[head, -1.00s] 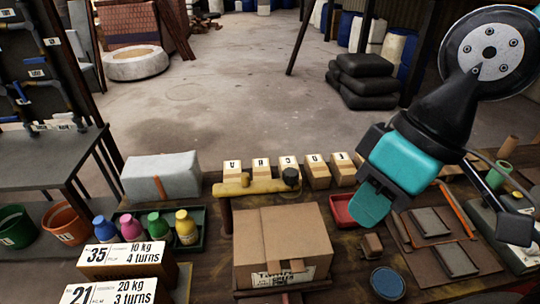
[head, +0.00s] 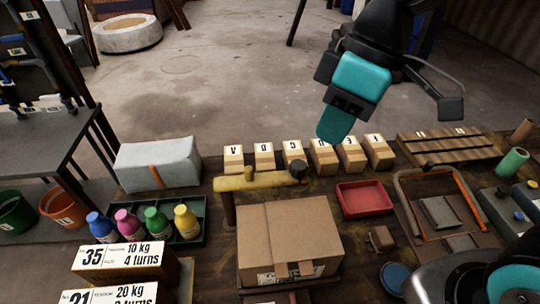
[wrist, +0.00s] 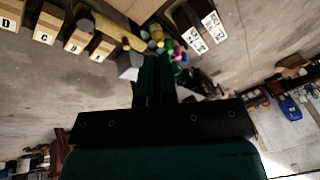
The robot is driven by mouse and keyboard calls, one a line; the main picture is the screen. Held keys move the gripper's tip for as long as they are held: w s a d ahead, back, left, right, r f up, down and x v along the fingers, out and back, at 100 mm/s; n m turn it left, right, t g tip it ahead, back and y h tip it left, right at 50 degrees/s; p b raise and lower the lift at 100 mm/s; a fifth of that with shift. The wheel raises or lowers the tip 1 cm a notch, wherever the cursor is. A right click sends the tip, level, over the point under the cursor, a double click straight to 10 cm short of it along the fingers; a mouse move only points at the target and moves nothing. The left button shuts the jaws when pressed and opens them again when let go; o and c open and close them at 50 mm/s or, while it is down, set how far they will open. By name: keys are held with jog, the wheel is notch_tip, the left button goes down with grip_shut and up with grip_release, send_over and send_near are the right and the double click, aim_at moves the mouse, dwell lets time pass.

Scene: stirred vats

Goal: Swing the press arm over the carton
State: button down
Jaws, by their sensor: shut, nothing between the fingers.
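The press arm (head: 260,179) is a yellow bar on a post at its left end, with a dark knob (head: 298,169) at its right end. It lies along the far side of the brown carton (head: 290,238), not over its top. The taped carton sits on the bench. My gripper (head: 335,125) is shut and empty, held up behind and to the right of the knob, apart from it. In the wrist view the closed fingers (wrist: 154,78) point toward the bench, and part of the yellow bar (wrist: 122,22) shows beyond them.
A row of lettered blocks (head: 265,156) stands behind the press arm. A grey-white block (head: 157,165) and a bottle tray (head: 200,226) are at left. A red tray (head: 364,199) is right of the carton. Weight signs (head: 122,256) stand front left.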

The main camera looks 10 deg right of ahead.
jog(key=w+a+f+n+g+h+p, duration=0.25)
jog(key=w+n, duration=0.75)
jog(key=w, duration=0.5)
jog(key=w+a+f+n+g+h+p, duration=0.1)
jog(key=w+a+f+n, duration=0.1)
jog(key=w+f+n, duration=0.9)
jog(key=f+n, duration=0.1)
jog(key=n, duration=0.2)
jog(key=shift+w+f, duration=0.3)
jog(key=shift+f, duration=0.1)
jog(key=shift+f, duration=0.1)
